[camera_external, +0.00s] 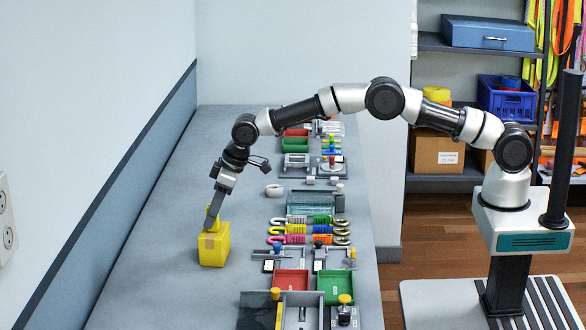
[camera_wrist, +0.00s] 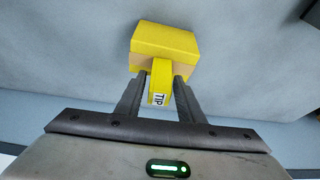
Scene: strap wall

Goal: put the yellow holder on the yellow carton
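The yellow carton (camera_external: 214,248) stands on the left part of the grey bench; it also shows in the wrist view (camera_wrist: 165,41), with a tan band along its near side. My gripper (camera_external: 211,218) points down at the carton's top. In the wrist view my gripper (camera_wrist: 160,76) has its two dark fingers on either side of the yellow holder (camera_wrist: 161,76), which bears a white label reading "TIP". The holder (camera_external: 211,221) is at the carton's top; I cannot tell whether it touches it or hangs just above. The fingers partly hide the holder.
Padlocks, straps, red and green trays and small fixtures fill the bench's right side (camera_external: 310,236). Bare bench (camera_external: 150,250) lies left of and behind the carton. A wall with a blue-grey lower panel (camera_external: 110,190) runs along the left. Shelves with boxes stand at the back right.

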